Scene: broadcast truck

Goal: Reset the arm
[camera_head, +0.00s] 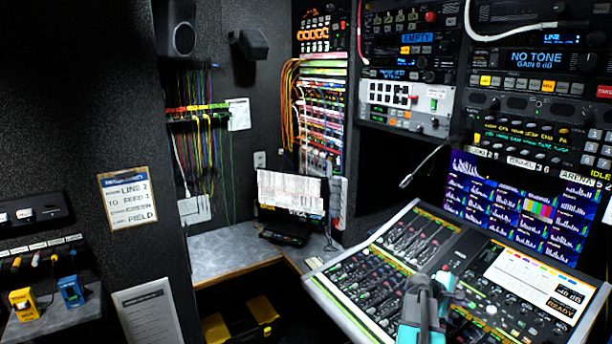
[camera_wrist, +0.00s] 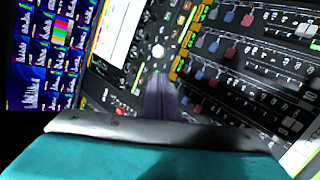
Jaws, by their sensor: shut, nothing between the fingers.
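My gripper (camera_head: 443,282) is over the mixing console (camera_head: 345,287) at the lower right of the head view, with my teal arm link below it. In the wrist view my gripper (camera_wrist: 160,90) points at the console's panel of faders and knobs (camera_wrist: 215,75). The fingers are together and hold nothing. Whether the fingertips touch the console surface cannot be told.
A monitor wall (camera_head: 515,210) and equipment racks (camera_head: 410,55) stand behind the console. A grey desk (camera_head: 225,250) with a laptop (camera_head: 290,193) is at the middle. A shelf at left holds a yellow box (camera_head: 24,304) and a blue box (camera_head: 71,291).

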